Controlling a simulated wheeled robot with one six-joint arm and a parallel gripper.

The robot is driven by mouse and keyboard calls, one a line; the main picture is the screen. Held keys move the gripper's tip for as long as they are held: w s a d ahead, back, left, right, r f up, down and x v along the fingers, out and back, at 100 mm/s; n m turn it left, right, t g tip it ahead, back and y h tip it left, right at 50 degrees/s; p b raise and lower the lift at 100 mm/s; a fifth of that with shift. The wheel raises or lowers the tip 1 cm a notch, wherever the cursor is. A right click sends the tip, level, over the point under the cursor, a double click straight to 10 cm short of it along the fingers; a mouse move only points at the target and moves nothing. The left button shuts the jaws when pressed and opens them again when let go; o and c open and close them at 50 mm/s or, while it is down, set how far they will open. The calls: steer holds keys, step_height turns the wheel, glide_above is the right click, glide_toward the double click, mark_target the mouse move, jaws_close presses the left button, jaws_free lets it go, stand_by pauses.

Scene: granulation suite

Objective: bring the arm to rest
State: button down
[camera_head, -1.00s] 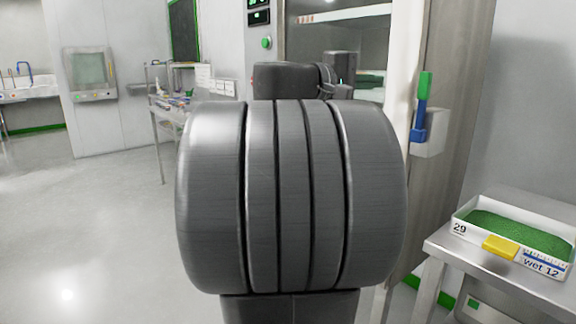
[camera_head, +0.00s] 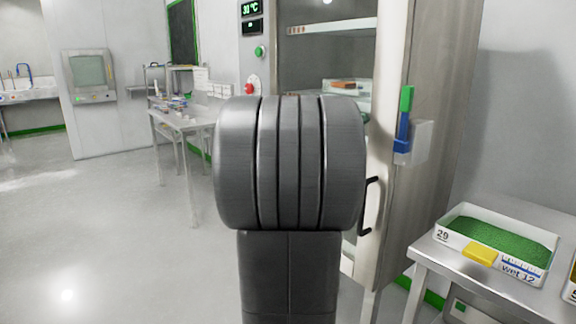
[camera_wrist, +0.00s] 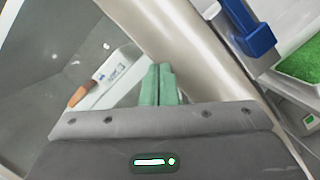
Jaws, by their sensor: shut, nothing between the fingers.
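My gripper (camera_wrist: 158,84) shows in the wrist view as two green fingers lying side by side, shut with nothing between them. In the head view my own dark grey arm fills the middle and hides the gripper. Beyond the fingers in the wrist view are a pale steel door edge and the cabinet interior. The fingers appear apart from everything around them.
A steel cabinet (camera_head: 325,50) with its door (camera_head: 430,150) open stands ahead, close to my arm. A tray of green granules (camera_head: 510,238) sits on a right-hand table (camera_head: 425,255). A steel table (camera_head: 190,122) stands left. The left floor (camera_head: 90,210) is clear.

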step_height(320, 180, down, 7)
steer(key=n+t+y+p, duration=0.1)
steer(key=n+t+p, duration=0.2)
steer(key=n, duration=0.6)
steer(key=shift+w+f+n, duration=0.15)
steer(key=shift+f+n, duration=0.05)
steer(key=shift+n, duration=0.2)
steer(key=shift+a, duration=0.1)
